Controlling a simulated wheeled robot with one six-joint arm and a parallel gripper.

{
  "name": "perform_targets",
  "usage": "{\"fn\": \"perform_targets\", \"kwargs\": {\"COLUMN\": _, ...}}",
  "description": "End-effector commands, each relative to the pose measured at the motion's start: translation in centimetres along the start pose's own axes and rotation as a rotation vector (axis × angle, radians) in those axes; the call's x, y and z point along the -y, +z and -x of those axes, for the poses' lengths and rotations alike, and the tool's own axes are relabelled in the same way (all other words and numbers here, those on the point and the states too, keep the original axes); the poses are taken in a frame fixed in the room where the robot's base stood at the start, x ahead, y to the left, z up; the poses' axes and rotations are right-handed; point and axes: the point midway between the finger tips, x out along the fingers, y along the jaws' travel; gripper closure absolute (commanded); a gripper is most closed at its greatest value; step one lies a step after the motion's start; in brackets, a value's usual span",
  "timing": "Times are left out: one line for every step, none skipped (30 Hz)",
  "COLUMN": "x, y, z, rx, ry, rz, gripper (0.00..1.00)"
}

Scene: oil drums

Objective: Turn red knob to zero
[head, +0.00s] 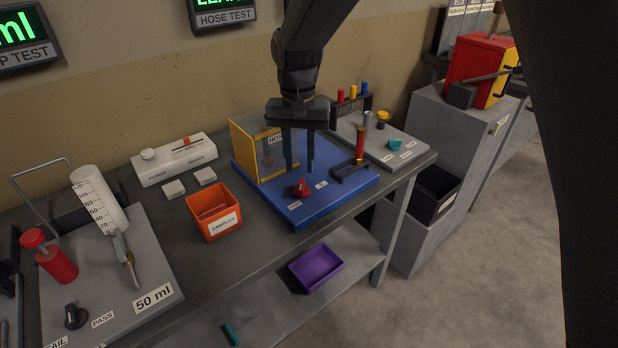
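The red knob (302,188) sits near the front edge of a blue board (312,213) on the workbench. One small white label (294,206) lies in front of it to the left, and another label (321,185) lies to its right. Their text is too small to read surely. My gripper (300,169) points down over the board, with its two dark fingers apart and nothing seen between them. The fingertips appear just above and behind the knob; I cannot tell the exact height gap.
A yellow-framed panel (243,152) stands on the board's left, close to my fingers. A red cylinder on a black holder (351,172) stands right of the knob. An orange bin (211,214) is at left. A grey plate (388,163) with a teal knob is at right.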

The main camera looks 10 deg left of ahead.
Motion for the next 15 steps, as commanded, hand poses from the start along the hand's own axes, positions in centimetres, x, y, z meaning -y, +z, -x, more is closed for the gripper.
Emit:
{"fn": "perform_targets", "kwargs": {"x": -0.1, "y": 0.1, "z": -0.8, "rx": 0.005, "ry": 0.003, "rz": -0.001, "gripper": 0.7}}
{"fn": "perform_targets", "kwargs": {"x": -0.2, "y": 0.1, "z": -1.2, "rx": 0.004, "ry": 0.002, "rz": -0.001, "gripper": 0.7}}
{"fn": "perform_targets", "kwargs": {"x": -0.2, "y": 0.1, "z": -1.9, "rx": 0.005, "ry": 0.002, "rz": -0.002, "gripper": 0.7}}
{"fn": "perform_targets", "kwargs": {"x": -0.2, "y": 0.1, "z": -2.4, "rx": 0.004, "ry": 0.002, "rz": -0.002, "gripper": 0.7}}
{"fn": "perform_targets", "kwargs": {"x": -0.2, "y": 0.1, "z": -2.8, "rx": 0.003, "ry": 0.001, "rz": -0.002, "gripper": 0.7}}
{"fn": "perform_targets", "kwargs": {"x": -0.3, "y": 0.1, "z": -3.4, "rx": 0.004, "ry": 0.002, "rz": -0.003, "gripper": 0.7}}
{"fn": "perform_targets", "kwargs": {"x": -0.3, "y": 0.1, "z": -3.9, "rx": 0.003, "ry": 0.001, "rz": -0.003, "gripper": 0.7}}
{"fn": "perform_targets", "kwargs": {"x": -0.3, "y": 0.1, "z": -4.2, "rx": 0.003, "ry": 0.001, "rz": -0.003, "gripper": 0.7}}
{"fn": "perform_targets", "kwargs": {"x": -0.3, "y": 0.0, "z": -4.7, "rx": 0.003, "ry": 0.001, "rz": -0.003, "gripper": 0.7}}
{"fn": "perform_targets", "kwargs": {"x": -0.3, "y": 0.0, "z": -5.0, "rx": 0.003, "ry": 0.001, "rz": -0.003, "gripper": 0.7}}
{"fn": "perform_targets", "kwargs": {"x": -0.3, "y": 0.0, "z": -5.3, "rx": 0.002, "ry": 0.0, "rz": -0.003, "gripper": 0.7}}
{"fn": "perform_targets", "kwargs": {"x": -0.3, "y": 0.0, "z": -5.6, "rx": 0.002, "ry": 0.0, "rz": -0.003, "gripper": 0.7}}
{"fn": "perform_targets", "kwargs": {"x": -0.3, "y": 0.0, "z": -5.8, "rx": 0.001, "ry": 0.0, "rz": -0.003, "gripper": 0.7}}
{"fn": "perform_targets", "kwargs": {"x": -0.3, "y": 0.0, "z": -5.9, "rx": 0.001, "ry": 0.0, "rz": -0.003, "gripper": 0.7}}
{"fn": "perform_targets", "kwargs": {"x": -0.3, "y": 0.0, "z": -6.1, "rx": 0.001, "ry": 0.0, "rz": -0.002, "gripper": 0.7}}
